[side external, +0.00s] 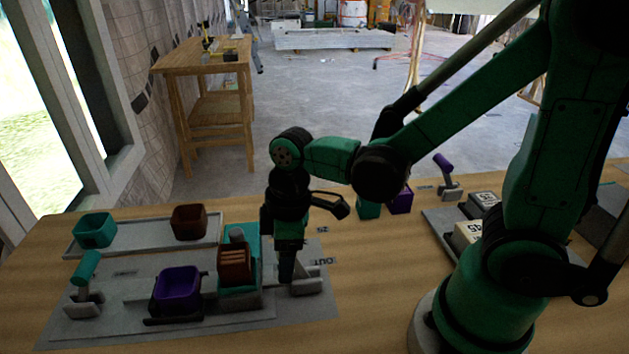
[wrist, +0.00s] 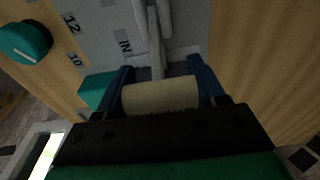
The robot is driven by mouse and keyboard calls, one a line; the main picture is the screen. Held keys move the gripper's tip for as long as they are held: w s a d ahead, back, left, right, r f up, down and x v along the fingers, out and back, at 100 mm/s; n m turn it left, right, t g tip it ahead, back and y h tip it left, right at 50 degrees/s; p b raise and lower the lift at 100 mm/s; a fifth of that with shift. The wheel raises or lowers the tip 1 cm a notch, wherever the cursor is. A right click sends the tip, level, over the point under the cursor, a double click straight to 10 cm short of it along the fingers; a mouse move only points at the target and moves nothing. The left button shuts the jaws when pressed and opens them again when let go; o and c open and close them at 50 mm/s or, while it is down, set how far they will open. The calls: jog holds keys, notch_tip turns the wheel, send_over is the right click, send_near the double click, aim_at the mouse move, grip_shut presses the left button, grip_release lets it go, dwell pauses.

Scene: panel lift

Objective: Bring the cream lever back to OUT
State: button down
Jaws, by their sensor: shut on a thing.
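The cream lever's handle (wrist: 160,97) is a pale cylinder lying across the wrist view between my two blue fingers. My gripper (wrist: 163,82) is shut on it, one finger at each end. The lever's grey arm (wrist: 156,60) runs from the handle toward a grey panel, where an IN label (wrist: 125,46) shows to the left. In the side external view my gripper (side external: 286,272) points down at the right end of the panel and hides the handle. A grey lever base (side external: 306,283) shows beside it, with an OUT label (side external: 307,262) just behind.
A teal-handled lever (side external: 86,270) stands at the panel's left end. A purple bin (side external: 178,284) and a brown block (side external: 235,266) sit between the levers. A tray (side external: 140,240) with teal and brown bins lies behind. A purple-handled lever (side external: 444,164) stands back right.

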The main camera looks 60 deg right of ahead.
aim_at(297, 258)
jog(key=shift+s+d+r+t+y, duration=0.3)
jog(key=shift+s+d+t+y, duration=0.35)
jog(key=shift+t+y, duration=0.35)
jog(key=shift+s+d+r+t+y, duration=0.1)
jog(key=shift+s+d+t+y, duration=0.4)
jog(key=shift+t+y, duration=0.5)
jog(key=shift+c, duration=0.4)
grip_release()
jog(key=shift+d, duration=0.1)
jog(key=shift+v, duration=2.8)
